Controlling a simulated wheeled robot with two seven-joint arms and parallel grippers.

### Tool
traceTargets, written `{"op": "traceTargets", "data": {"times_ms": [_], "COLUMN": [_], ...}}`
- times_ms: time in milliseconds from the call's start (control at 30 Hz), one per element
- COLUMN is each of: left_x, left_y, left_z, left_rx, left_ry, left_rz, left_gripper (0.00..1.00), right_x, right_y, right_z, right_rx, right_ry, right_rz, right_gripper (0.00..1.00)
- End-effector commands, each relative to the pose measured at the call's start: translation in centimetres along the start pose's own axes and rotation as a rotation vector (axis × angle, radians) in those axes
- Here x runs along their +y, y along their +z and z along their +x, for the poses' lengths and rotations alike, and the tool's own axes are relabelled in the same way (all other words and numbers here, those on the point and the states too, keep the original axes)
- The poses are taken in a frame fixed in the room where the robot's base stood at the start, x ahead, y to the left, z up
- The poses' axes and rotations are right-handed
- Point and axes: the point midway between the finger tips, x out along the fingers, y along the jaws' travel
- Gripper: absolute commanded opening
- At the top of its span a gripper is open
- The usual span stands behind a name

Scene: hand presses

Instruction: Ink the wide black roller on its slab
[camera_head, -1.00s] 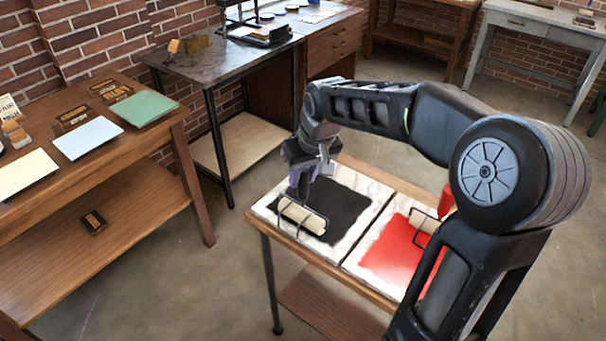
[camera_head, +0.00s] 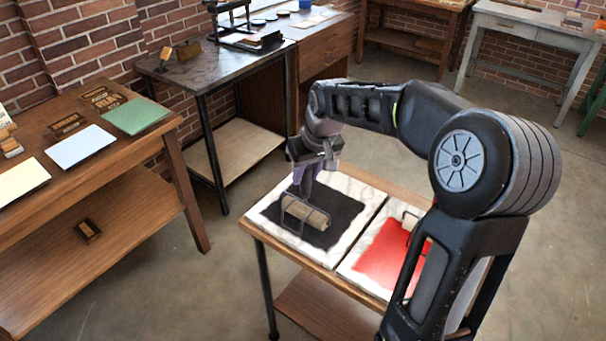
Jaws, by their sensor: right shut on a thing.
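The wide black roller (camera_head: 306,214) lies on the black ink patch (camera_head: 341,218) of the left marble slab (camera_head: 262,214). Its cylinder is a dull grey-brown and sits in a thin dark wire frame. My right gripper (camera_head: 307,178) is above it, shut on the roller's upright handle, which is mostly hidden by the fingers. The roller appears to touch the ink. My left gripper is out of view.
A second slab with red ink (camera_head: 382,258) adjoins on the right; its roller (camera_head: 410,221) is partly hidden by my right arm. A wooden table (camera_head: 100,190) with paper sheets stands at left. A dark-topped bench (camera_head: 205,75) stands behind.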

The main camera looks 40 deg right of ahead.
Motion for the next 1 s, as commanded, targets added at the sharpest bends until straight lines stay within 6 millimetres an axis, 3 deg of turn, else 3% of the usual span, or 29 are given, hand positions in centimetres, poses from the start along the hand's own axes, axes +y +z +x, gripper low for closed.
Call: {"op": "traceTargets", "data": {"times_ms": [267,700,1000], "left_x": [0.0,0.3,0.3], "left_y": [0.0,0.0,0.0], "left_z": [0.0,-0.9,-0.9], "left_rx": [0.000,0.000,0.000], "left_ry": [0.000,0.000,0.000], "left_rz": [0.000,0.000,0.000], "left_gripper": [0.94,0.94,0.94], "right_x": [0.1,2.9,3.4], "right_y": [0.1,-1.3,-1.5], "right_z": [0.2,0.4,0.5], "right_rx": [-0.004,-0.006,-0.006], "right_ry": [-0.001,-0.001,-0.001], "right_rz": [0.002,0.003,0.002], "right_gripper": [0.00,0.00,0.00]}}
